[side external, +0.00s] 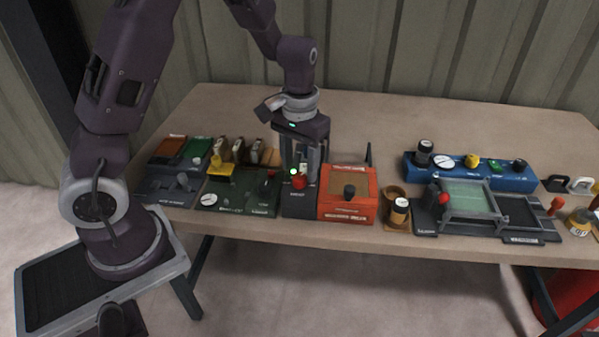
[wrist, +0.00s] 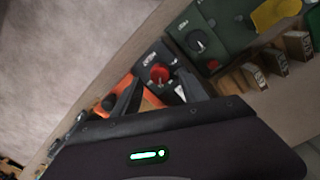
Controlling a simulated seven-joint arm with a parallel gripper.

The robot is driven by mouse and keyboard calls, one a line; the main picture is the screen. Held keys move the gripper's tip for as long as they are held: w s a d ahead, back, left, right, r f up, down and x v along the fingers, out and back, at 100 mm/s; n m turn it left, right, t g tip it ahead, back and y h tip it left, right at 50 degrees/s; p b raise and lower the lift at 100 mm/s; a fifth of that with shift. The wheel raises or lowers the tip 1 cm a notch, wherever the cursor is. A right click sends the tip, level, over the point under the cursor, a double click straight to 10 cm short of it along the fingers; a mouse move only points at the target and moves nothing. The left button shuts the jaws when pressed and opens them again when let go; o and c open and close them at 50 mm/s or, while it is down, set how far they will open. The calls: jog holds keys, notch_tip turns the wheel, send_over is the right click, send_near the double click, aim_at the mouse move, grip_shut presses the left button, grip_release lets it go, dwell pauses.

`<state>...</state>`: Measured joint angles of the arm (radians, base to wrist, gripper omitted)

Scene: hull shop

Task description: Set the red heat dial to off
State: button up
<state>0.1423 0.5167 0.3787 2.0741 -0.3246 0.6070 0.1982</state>
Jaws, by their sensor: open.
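The red heat dial (side external: 299,181) sits on a small dark panel (side external: 297,204) near the front edge of the bench. In the wrist view the red dial (wrist: 159,74) shows between my two fingers, with a small pale mark on its face. I cannot read the labels around it. My gripper (side external: 302,172) points down over the dial with its fingers apart. It also shows in the wrist view (wrist: 158,88). I cannot tell whether either finger touches the dial. A green light (side external: 293,171) shows just above the dial.
An orange box (side external: 347,205) with a black knob stands close on the right. A dark green panel (side external: 240,190) with a yellow handle and a white-faced dial is close on the left. A blue block with several knobs (side external: 470,173) is farther right.

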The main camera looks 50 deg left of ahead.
aim_at(299, 181)
jog(key=shift+f, duration=1.3)
grip_shut()
jog(key=shift+n, duration=0.3)
jog(key=n, duration=0.4)
jog(key=shift+n, duration=0.4)
jog(key=n, duration=1.2)
jog(key=shift+n, duration=0.4)
jog(key=n, duration=0.5)
jog(key=shift+r+n, duration=0.1)
jog(key=shift+n, duration=0.2)
